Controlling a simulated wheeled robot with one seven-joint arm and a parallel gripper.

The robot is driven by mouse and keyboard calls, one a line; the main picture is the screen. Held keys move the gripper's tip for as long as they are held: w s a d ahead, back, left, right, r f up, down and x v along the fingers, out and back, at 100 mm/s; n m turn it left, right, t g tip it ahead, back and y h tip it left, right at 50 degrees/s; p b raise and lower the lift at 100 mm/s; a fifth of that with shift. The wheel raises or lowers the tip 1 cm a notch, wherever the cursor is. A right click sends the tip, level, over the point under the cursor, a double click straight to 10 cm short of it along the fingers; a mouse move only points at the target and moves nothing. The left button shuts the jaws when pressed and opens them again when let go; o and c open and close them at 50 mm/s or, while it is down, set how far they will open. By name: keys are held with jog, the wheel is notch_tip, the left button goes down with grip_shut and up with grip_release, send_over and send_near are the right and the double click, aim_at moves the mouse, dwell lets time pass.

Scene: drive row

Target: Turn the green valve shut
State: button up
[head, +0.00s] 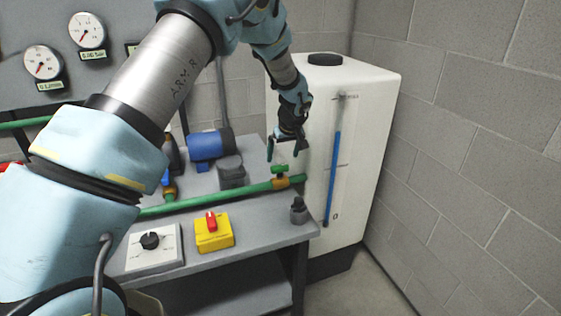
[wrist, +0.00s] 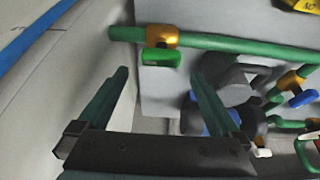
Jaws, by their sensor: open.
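The green valve has a brass body (head: 282,183) on the green pipe near the bench's right end. Its small green handle (head: 279,169) stands on top. In the wrist view the handle (wrist: 161,57) lies beside the brass body (wrist: 162,36), with its long side roughly along the pipe. My gripper (head: 285,152) is just above the handle in the head view, open and empty. In the wrist view my two fingers (wrist: 160,76) point toward the handle, one to each side of it. I see no contact.
A white tank (head: 365,130) with a blue level gauge stands close to the right. A blue motor (head: 208,146) sits behind the green pipe (head: 215,199). A yellow box with a red switch (head: 214,232) and a black knob panel (head: 150,241) are on the bench front. Gauges (head: 42,62) hang on the back panel.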

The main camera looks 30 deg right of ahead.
aim_at(280, 166)
jog(key=shift+p+x, duration=0.9)
jog(key=shift+x, duration=2.25)
jog(key=shift+c, duration=0.2)
jog(key=c, duration=1.1)
